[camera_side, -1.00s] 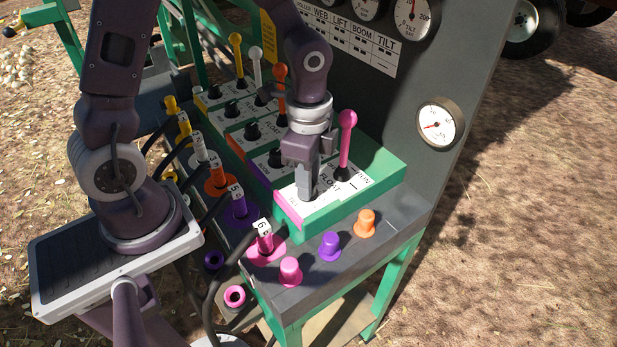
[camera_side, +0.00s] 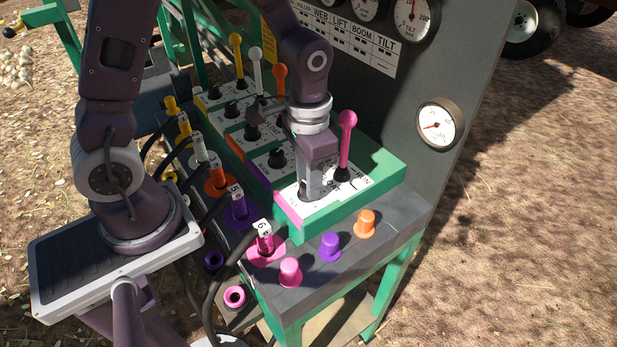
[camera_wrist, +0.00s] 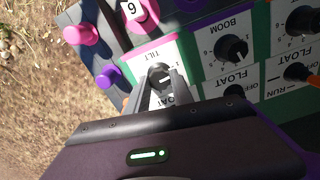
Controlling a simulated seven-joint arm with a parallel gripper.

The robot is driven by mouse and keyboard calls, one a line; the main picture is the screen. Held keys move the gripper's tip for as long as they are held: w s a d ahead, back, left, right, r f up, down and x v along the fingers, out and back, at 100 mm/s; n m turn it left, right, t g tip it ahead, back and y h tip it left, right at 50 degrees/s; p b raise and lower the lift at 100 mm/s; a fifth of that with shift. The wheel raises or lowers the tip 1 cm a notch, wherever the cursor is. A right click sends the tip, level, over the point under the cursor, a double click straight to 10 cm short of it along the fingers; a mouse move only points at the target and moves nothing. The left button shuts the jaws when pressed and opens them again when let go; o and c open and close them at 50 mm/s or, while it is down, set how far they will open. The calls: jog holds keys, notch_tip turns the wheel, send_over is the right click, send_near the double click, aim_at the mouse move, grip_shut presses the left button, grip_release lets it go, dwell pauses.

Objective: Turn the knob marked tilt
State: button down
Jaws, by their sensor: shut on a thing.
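The black tilt knob (camera_wrist: 160,74) sits on the white plate (camera_wrist: 142,62) marked TILT in the wrist view, beside the pink strip. My gripper (camera_wrist: 163,88) points down at the plate with its two fingers on either side of the knob, shut on it. In the side view my gripper (camera_side: 307,188) stands over the end section of the green panel (camera_side: 318,228), in front of the pink lever (camera_side: 346,140). There the fingers hide most of the knob.
The black boom knob (camera_wrist: 231,48) is beside the tilt section. Several upright levers, such as the orange one (camera_side: 279,88), stand farther back. Pink (camera_side: 290,271), purple (camera_side: 329,245) and orange (camera_side: 364,222) caps sit on the ledge in front. A gauge (camera_side: 439,124) is at right.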

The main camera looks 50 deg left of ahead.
jog(key=shift+n, duration=0.6)
jog(key=c, duration=1.1)
grip_release()
notch_tip(320, 180, up, 7)
jog(key=shift+r, duration=0.1)
jog(key=s+a+r+t, duration=0.2)
jog(key=s+r+t, duration=0.3)
jog(key=s+r, duration=0.6)
jog(key=shift+s+a+n+t, duration=0.2)
jog(key=shift+s+n+t, duration=0.15)
jog(key=shift+s, duration=0.8)
